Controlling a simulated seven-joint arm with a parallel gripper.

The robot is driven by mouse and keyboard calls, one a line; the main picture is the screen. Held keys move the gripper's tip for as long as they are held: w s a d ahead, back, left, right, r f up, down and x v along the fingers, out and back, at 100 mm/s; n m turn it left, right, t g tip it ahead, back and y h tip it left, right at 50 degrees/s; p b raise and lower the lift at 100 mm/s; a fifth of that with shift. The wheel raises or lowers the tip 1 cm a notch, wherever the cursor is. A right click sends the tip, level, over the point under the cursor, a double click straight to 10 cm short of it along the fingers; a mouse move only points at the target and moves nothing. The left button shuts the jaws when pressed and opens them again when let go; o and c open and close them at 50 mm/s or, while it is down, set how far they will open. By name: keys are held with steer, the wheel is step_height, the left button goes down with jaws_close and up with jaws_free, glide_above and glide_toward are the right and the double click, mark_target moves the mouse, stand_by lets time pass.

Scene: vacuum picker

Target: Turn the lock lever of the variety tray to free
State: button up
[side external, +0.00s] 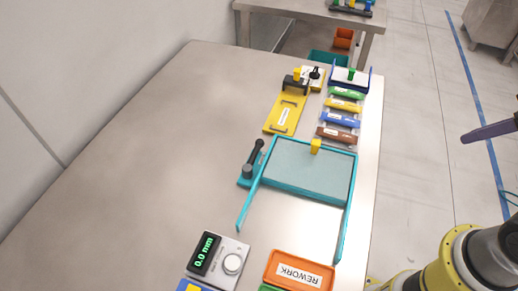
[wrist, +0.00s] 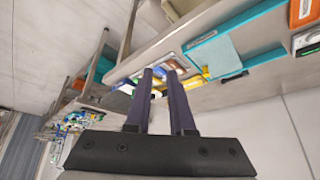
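A teal-framed tray (side external: 300,191) with a grey panel lies on the table, a yellow knob (side external: 316,146) at its far edge and a black-handled lever (side external: 254,158) at its left. The tray's teal part also shows in the wrist view (wrist: 238,32). Further back, a tray with blue rails (side external: 347,74) has a green knob (side external: 351,75), and a yellow plate (side external: 285,115) has a black clamp. No readable label shows which is the variety tray. My gripper (wrist: 159,71) is open and empty, away from the table; one dark purple finger shows at the right of the side view.
Several coloured labelled strips (side external: 338,119) lie behind the teal tray. A grey gauge reading 0.0 mm (side external: 217,256) and an orange REWORK bin (side external: 299,271) stand at the front. The table's left half (side external: 150,170) is clear. A second table stands behind.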

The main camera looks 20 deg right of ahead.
steer(key=w+a+r+m+y, duration=0.1)
steer(key=w, duration=0.1)
steer(key=w+a+r+t, duration=0.1)
steer(key=w+a, duration=0.1)
steer(key=w+a+r+m+y, duration=0.1)
steer(key=w, duration=0.1)
steer(key=shift+w+a+r+m+t+y, duration=0.2)
steer(key=shift+w+a+m+t+y, duration=0.1)
steer(key=shift+a+t, duration=0.1)
jaws_close()
steer(key=w+a+m+y, duration=0.2)
steer(key=w+a+m, duration=0.2)
steer(key=w+a, duration=0.3)
steer(key=w+a+f+m+g, duration=0.1)
steer(key=w+a+f, duration=0.1)
steer(key=f, duration=0.4)
steer(key=w+a+f+m+g+y, duration=0.1)
steer(key=w+a+f, duration=0.1)
steer(key=a+f, duration=0.3)
steer(key=shift+w+a+f, duration=0.15)
steer(key=shift+a+f, duration=0.1)
steer(key=shift+f, duration=0.15)
